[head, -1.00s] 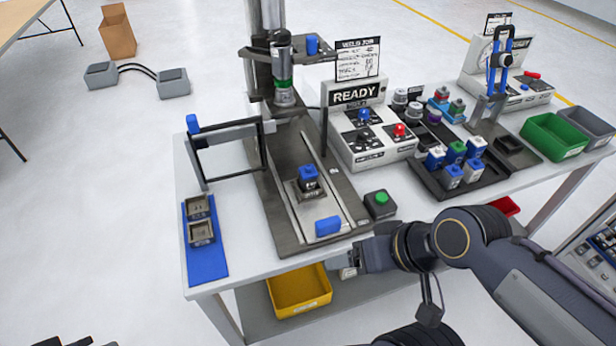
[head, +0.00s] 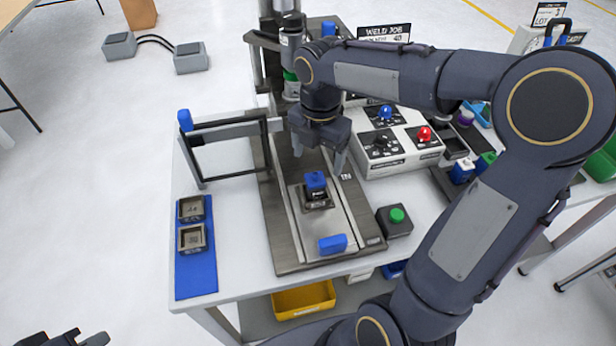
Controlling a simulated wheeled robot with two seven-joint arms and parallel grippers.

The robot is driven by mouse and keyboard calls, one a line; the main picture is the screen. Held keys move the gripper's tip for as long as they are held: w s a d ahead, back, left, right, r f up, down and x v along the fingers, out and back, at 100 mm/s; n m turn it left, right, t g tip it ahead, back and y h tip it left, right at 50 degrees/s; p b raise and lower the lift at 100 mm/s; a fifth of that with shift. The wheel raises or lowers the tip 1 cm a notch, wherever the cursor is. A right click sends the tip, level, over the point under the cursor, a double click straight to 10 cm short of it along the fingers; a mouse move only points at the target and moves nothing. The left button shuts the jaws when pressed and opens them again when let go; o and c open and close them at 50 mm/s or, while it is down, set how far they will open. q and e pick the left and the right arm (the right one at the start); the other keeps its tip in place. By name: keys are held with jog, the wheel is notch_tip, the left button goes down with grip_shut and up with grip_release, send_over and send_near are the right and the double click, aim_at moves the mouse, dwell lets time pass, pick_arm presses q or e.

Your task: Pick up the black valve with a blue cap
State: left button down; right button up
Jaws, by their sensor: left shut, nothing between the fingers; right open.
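The black valve with a blue cap (head: 316,187) stands upright in a small square holder (head: 318,203) on the grey fixture plate (head: 290,245). My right gripper (head: 319,160) is open and empty, pointing down just behind and above the valve, with its fingers apart to either side. I cannot tell that it touches the valve. My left gripper (head: 88,339) is shut and empty at the bottom left corner, far from the valve and only partly in view.
A blue block (head: 333,244) lies at the plate's front. A black box with a green button (head: 395,220) stands to the right. A control box (head: 395,150) and the press column (head: 290,55) stand behind. A blue mat (head: 196,275) with two square holders is at left.

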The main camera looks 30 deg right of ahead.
aim_at(315, 174)
jog(key=shift+w+f+n, duration=0.2)
jog(key=shift+f+n, duration=0.1)
jog(key=f, duration=0.6)
jog(key=shift+s+a+f, duration=0.15)
jog(key=shift+s+a, duration=0.2)
jog(key=shift+f, duration=0.45)
jog(key=c, duration=1.1)
jog(key=shift+r, duration=0.1)
